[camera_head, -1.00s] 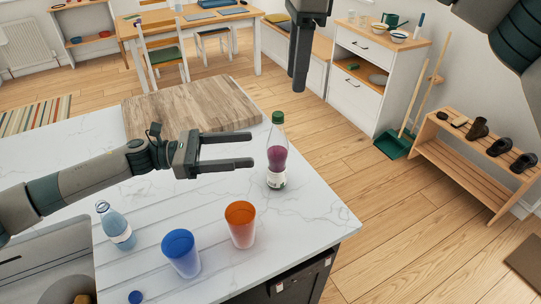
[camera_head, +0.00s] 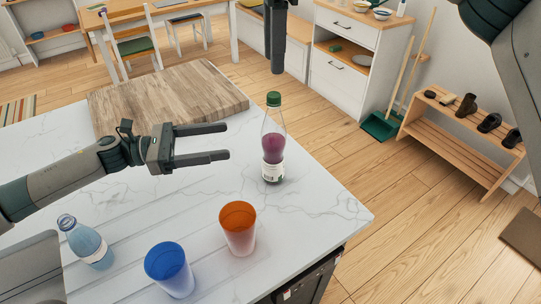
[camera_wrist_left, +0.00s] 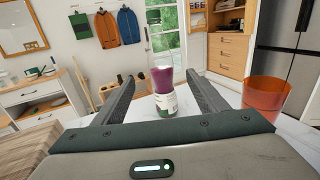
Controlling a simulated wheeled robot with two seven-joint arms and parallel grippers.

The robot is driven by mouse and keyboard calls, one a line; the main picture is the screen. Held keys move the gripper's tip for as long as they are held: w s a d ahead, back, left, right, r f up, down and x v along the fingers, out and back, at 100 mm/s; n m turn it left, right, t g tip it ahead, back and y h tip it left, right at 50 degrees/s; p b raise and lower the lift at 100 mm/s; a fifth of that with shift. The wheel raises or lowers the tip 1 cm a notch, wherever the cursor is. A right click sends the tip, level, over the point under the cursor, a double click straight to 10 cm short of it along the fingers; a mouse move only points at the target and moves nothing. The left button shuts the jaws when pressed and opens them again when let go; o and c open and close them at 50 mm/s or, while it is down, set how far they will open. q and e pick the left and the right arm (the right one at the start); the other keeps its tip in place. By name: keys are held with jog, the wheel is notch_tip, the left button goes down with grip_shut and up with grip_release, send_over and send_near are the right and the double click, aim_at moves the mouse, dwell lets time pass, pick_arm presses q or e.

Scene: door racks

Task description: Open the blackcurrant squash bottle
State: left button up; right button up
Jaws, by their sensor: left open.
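The blackcurrant squash bottle (camera_head: 273,150) stands upright on the white worktop near its right edge. It has purple liquid, a white label and a green cap (camera_head: 273,99) on top. It also shows in the left wrist view (camera_wrist_left: 163,92), between and beyond the fingers. My left gripper (camera_head: 228,141) is open and empty, left of the bottle and apart from it, fingers pointing towards it. My right gripper (camera_head: 276,68) hangs from the top of the head view, pointing down, above the cap in the picture with a gap; its finger opening is not clear.
An orange cup (camera_head: 238,230), a blue cup (camera_head: 170,270) and a small clear bottle (camera_head: 86,243) stand on the worktop (camera_head: 310,205) in front. A wooden board (camera_head: 165,95) lies behind my left gripper. The worktop between the left gripper and the bottle is clear.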

aim_at(273, 142)
jog(key=shift+w, duration=0.15)
pick_arm(q)
jog(key=shift+d, duration=0.1)
pick_arm(e)
jog(key=shift+s, duration=0.25)
pick_arm(q)
jog(key=shift+d, duration=0.1)
pick_arm(e)
jog(key=shift+w, duration=0.15)
pick_arm(q)
jog(key=w+d, duration=0.3)
jog(key=d, duration=1.3)
jog(key=shift+w+d, duration=0.15)
jog(key=shift+d, duration=0.25)
grip_shut()
